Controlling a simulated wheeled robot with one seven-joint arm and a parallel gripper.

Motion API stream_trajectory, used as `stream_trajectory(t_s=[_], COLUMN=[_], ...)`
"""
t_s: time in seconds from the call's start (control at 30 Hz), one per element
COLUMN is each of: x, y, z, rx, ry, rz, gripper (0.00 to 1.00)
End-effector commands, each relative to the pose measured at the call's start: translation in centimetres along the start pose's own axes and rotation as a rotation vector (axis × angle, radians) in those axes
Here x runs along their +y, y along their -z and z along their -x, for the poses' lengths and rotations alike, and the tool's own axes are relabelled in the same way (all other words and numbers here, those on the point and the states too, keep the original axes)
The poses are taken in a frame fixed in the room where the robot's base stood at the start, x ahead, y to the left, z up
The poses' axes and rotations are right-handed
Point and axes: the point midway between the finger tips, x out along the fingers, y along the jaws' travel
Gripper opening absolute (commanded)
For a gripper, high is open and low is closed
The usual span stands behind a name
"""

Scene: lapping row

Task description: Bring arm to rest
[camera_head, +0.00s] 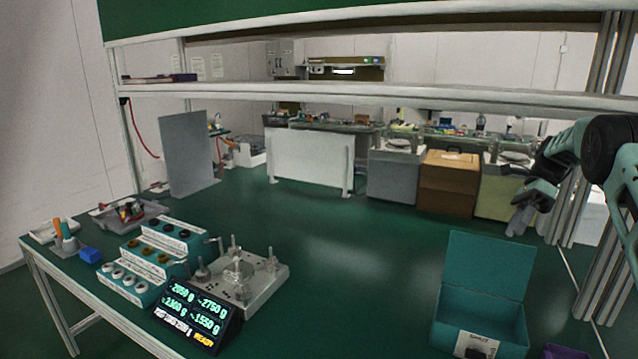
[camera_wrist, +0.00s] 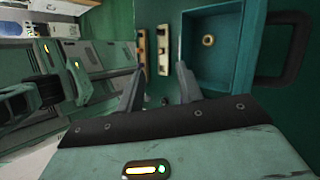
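My arm reaches in from the right edge in the head view. My gripper (camera_head: 522,213) hangs in the air above and behind the open teal box, pointing down. In the wrist view my gripper (camera_wrist: 158,85) has its two fingers apart with a clear gap and nothing held between them.
A teal box (camera_head: 483,262) with its lid up stands at the front right; the wrist view shows a small ring (camera_wrist: 208,40) in a teal box (camera_wrist: 240,60). A grey fixture plate (camera_head: 262,285), lit readout (camera_head: 197,315) and teal racks (camera_head: 125,287) stand left. Mid-bench is clear.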

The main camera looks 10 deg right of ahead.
Motion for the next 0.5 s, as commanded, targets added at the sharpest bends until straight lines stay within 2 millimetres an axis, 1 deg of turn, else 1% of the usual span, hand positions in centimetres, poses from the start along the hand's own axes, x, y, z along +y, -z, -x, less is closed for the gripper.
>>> stream_trajectory(t_s=[0.03, 0.17, 0.27, 0.37, 0.4, 0.47, 0.5], x=[0.5, 1.7, 3.1, 5.5, 6.8, 9.3, 11.1], y=[-1.4, -5.0, -8.2, -12.1, -13.7, -16.2, -17.7], z=[-0.5, -2.3, -4.1, -6.9, -8.3, -10.8, -12.6], rx=[0.013, 0.049, 0.087, 0.138, 0.167, 0.212, 0.248], ry=[0.004, 0.013, 0.018, 0.018, 0.016, 0.009, 0.003], rz=[0.046, 0.185, 0.318, 0.496, 0.585, 0.736, 0.844], gripper=[0.36, 0.36, 0.36, 0.36, 0.36, 0.36, 0.36])
